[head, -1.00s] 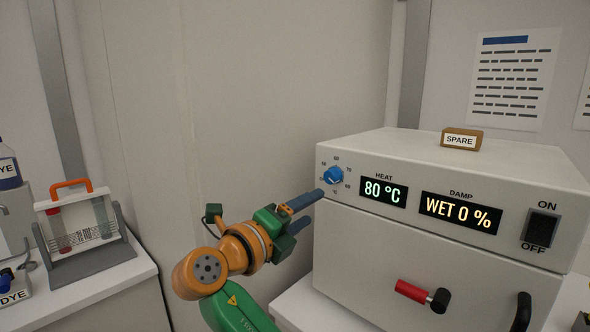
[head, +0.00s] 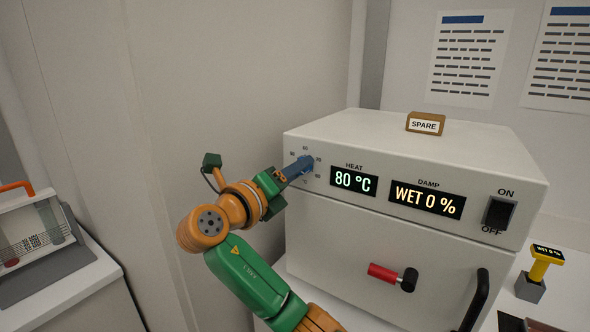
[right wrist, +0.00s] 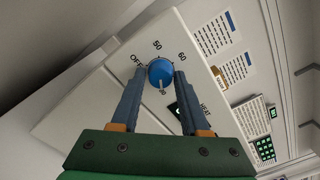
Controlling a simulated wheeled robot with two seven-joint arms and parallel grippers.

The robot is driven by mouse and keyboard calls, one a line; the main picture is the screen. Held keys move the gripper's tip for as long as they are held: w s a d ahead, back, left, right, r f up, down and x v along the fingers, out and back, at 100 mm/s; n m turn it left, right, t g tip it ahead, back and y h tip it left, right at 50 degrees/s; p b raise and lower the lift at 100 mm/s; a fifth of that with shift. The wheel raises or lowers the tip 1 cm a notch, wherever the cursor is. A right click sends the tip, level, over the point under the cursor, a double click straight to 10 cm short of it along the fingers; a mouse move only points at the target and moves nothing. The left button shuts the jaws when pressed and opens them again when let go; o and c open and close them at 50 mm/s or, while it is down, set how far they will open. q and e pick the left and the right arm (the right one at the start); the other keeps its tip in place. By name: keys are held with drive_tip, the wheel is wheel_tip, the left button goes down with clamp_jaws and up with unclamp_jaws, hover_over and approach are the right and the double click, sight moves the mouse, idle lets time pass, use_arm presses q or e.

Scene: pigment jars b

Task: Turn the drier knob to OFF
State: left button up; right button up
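The drier (head: 385,225) is a pale box with a display reading 80 °C (head: 354,181). Its blue round knob (right wrist: 160,71) shows in the right wrist view, with OFF, 50 and 60 printed around it. The knob's white pointer aims at the bottom of the dial in that view, near a partly hidden number. My right gripper (head: 303,166) is at the dial and hides the knob in the head view. In the right wrist view its two fingers (right wrist: 160,78) are apart, one on each side of the knob; contact is unclear. My left gripper is not in view.
A WET 0 % display (head: 427,199) and a black ON/OFF rocker switch (head: 498,212) sit right of the dial. Below are a red-and-black handle (head: 392,276) and a black door handle (head: 475,301). A SPARE block (head: 425,124) stands on top.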

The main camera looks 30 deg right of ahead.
clamp_jaws()
